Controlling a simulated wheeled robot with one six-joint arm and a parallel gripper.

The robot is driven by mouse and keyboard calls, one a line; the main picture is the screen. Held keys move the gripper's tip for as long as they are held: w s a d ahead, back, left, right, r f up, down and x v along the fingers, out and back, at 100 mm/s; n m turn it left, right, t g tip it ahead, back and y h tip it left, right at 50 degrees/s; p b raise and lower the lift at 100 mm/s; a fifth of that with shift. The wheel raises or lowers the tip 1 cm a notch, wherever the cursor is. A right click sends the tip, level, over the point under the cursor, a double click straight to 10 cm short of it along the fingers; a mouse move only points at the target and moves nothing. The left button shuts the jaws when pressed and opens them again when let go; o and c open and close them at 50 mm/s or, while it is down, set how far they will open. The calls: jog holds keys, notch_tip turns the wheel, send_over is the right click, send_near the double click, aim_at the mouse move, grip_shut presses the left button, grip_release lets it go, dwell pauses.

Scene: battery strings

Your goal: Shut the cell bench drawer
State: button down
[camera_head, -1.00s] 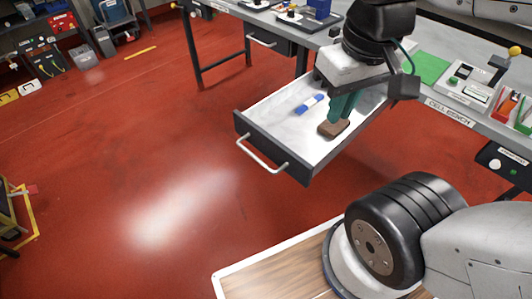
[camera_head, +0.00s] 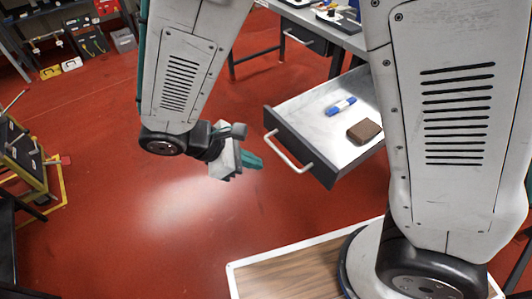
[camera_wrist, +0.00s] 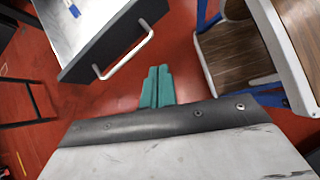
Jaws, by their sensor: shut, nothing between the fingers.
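The cell bench drawer (camera_head: 297,146) stands pulled out, with a dark front and a light inside. Its pale bar handle (camera_head: 288,153) faces the open floor. A blue and white marker (camera_head: 341,106) and a brown block (camera_head: 364,132) lie inside. My gripper (camera_head: 254,161) is left of the handle, in front of the drawer and apart from it. Its green fingers are shut and empty. In the wrist view the fingers (camera_wrist: 157,88) show at centre, with the drawer front (camera_wrist: 110,38) and the handle (camera_wrist: 128,55) at upper left. My arm hides much of the bench.
A second drawer (camera_head: 306,38) under the bench at the back is shut. A yellow-framed cart (camera_head: 28,168) stands at the left, and shelves with tools line the back left. The red floor (camera_head: 200,235) around my gripper is clear.

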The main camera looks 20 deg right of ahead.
jog(key=w+a+f+n+t, duration=0.3)
jog(key=w+a+f+n, duration=0.2)
jog(key=n, duration=0.1)
jog(key=w+d+f, duration=0.2)
jog(key=d, duration=0.3)
jog(key=w+d+f, duration=0.1)
jog(key=d+f, duration=0.2)
jog(key=d, duration=0.3)
jog(key=shift+w+h, duration=0.4)
